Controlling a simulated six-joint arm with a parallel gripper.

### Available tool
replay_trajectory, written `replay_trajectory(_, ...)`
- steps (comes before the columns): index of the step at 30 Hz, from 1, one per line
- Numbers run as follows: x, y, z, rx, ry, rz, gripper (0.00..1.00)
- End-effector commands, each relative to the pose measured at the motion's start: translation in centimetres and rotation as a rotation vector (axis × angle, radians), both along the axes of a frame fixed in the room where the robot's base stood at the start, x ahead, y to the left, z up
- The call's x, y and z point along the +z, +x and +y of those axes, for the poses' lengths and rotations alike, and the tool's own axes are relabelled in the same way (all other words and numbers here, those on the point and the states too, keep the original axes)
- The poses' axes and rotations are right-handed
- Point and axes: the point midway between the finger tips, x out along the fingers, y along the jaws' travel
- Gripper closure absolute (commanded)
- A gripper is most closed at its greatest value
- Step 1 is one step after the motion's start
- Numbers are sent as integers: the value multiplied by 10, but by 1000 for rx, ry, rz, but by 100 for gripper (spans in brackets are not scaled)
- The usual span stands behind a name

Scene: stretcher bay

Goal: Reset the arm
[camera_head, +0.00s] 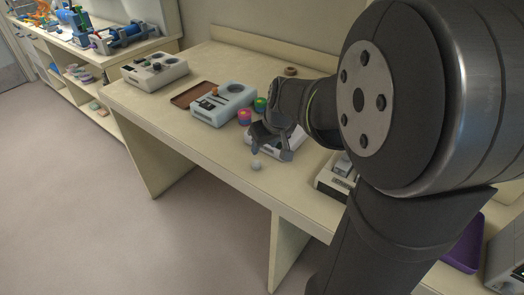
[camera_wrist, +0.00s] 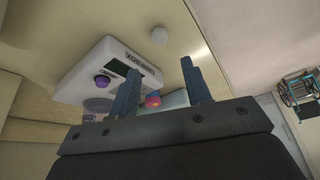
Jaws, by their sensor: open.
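My gripper (camera_head: 271,150) is above the front part of the long cream table, over a white device (camera_head: 294,143) that it partly hides. In the wrist view my gripper (camera_wrist: 158,68) has its two fingers apart with nothing held between them. The same white device (camera_wrist: 82,68) shows there with a purple button, a dark panel and a label.
A pale blue device (camera_head: 224,103), a brown tray (camera_head: 194,94), a pink-and-purple cup (camera_head: 245,117) and a green cup (camera_head: 261,104) stand left of my gripper. Another white device (camera_head: 155,71) is farther left. A purple tray (camera_head: 465,250) is at lower right. The floor in front is clear.

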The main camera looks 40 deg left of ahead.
Motion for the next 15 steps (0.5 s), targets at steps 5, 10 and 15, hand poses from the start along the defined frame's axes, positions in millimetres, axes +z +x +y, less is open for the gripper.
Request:
replay_trajectory(5,10,-2,-4,0,0,0,55)
replay_trajectory(10,11,-2,-5,0,-1,0,55)
replay_trajectory(15,11,-2,-4,0,-1,0,55)
